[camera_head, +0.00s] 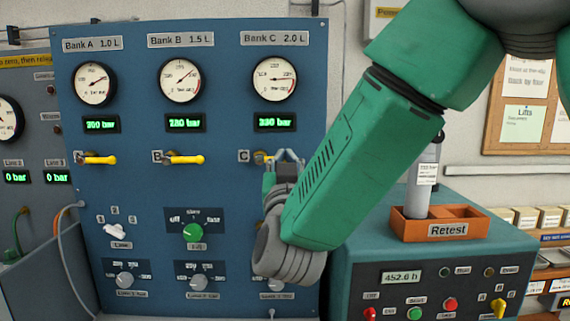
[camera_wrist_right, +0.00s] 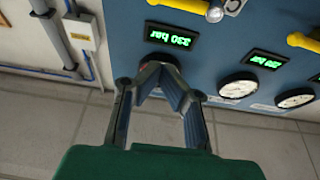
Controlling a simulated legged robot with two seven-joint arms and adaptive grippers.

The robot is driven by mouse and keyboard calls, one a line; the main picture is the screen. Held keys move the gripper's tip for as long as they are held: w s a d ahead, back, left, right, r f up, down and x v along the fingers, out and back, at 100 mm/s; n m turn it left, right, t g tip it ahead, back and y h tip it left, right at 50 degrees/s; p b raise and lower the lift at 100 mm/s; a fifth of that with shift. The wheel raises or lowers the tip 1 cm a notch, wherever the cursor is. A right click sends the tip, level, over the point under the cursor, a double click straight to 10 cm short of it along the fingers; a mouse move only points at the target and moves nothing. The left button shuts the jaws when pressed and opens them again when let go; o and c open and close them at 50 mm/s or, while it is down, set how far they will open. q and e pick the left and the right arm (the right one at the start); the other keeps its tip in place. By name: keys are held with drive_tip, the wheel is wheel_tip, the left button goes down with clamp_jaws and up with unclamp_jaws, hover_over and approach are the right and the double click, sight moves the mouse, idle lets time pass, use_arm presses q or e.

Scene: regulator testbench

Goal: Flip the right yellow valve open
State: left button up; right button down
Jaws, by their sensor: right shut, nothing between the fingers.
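The right yellow valve (camera_head: 266,159) is on the blue panel in the Bank C column, below the 330 bar display. In the head view my right gripper hides most of it. Its yellow lever (camera_wrist_right: 180,5) shows at the top edge of the upside-down right wrist view and lies about level. My right gripper (camera_head: 290,156) is in front of the panel by this valve; its fingers are shut and empty in the wrist view (camera_wrist_right: 162,72). They look apart from the lever there. My left gripper is not in view.
Level yellow valves of Bank A (camera_head: 98,160) and Bank B (camera_head: 185,159) are to the left. Gauges and displays sit above, knobs below. A green Retest box (camera_head: 440,262) with an orange tray (camera_head: 400,228) holding a grey cylinder (camera_head: 423,180) stands at right.

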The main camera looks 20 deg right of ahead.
drive_tip(key=w+d+f+p, duration=0.1)
drive_tip(key=w+d, duration=0.1)
drive_tip(key=w, duration=0.5)
drive_tip(key=shift+w+f+p, duration=0.2)
drive_tip(key=shift+w+p, duration=0.05)
drive_tip(key=shift+p, duration=0.1)
